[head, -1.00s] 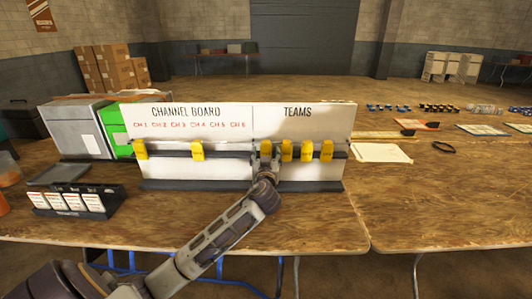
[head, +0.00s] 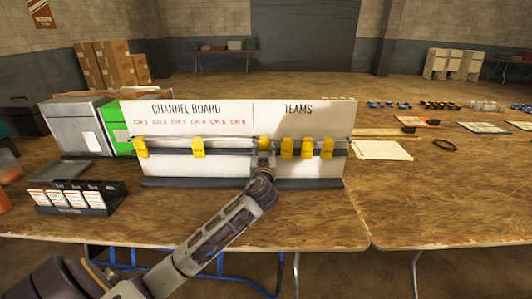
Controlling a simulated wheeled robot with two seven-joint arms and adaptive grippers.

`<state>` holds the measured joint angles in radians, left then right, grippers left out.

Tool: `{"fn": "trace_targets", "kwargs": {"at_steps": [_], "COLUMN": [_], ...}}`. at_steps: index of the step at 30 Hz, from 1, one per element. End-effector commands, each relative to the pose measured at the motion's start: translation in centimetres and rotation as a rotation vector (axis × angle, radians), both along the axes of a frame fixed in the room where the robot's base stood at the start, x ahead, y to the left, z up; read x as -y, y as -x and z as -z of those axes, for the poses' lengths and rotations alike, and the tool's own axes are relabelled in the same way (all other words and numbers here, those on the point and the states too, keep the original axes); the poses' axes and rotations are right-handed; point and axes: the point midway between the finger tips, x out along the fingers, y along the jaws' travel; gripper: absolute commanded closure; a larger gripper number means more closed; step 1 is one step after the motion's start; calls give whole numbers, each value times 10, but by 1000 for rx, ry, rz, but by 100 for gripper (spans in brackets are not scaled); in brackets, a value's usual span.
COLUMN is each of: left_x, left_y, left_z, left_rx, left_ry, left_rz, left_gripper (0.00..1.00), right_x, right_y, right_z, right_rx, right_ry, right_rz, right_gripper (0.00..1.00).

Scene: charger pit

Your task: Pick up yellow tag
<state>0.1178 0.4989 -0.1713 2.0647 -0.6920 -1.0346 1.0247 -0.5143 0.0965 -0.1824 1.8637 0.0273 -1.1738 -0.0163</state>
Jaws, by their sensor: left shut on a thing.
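The white channel board (head: 215,168) stands on the wooden table, with a dark rail across it. Yellow tags hang on the rail: one at the far left (head: 140,148), one left of centre (head: 197,148), and three under TEAMS (head: 287,149), (head: 307,149), (head: 327,149). My left gripper (head: 263,151) is in front of the board near the divider line, shut on another yellow tag (head: 264,142). The held tag sits slightly higher than the hanging ones, and its lower part is hidden by the fingers. My right gripper is not in view.
A card holder (head: 98,206) with white cards stands at the front left. Grey and green cases (head: 80,130) stand behind it. A paper sheet (head: 382,150) and a black ring (head: 445,145) lie to the right. The table's front right is clear.

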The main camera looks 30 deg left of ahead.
Motion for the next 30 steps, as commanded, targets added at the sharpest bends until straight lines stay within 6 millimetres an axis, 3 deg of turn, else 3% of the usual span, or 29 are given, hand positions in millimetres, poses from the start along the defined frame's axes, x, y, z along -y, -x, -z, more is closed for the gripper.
{"fn": "trace_targets", "kwargs": {"at_steps": [2,12,30], "left_x": [-2,-17,-48], "left_y": [6,40,106], "left_z": [-8,-27,-64], "left_rx": [4,3,3], "left_ry": [1,2,1], "left_rz": [0,1,0], "left_gripper": [84,85,85], "right_x": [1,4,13], "right_y": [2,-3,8], "right_z": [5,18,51], "right_rx": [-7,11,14], "right_ry": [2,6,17], "right_rz": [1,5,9], "right_gripper": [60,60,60]}}
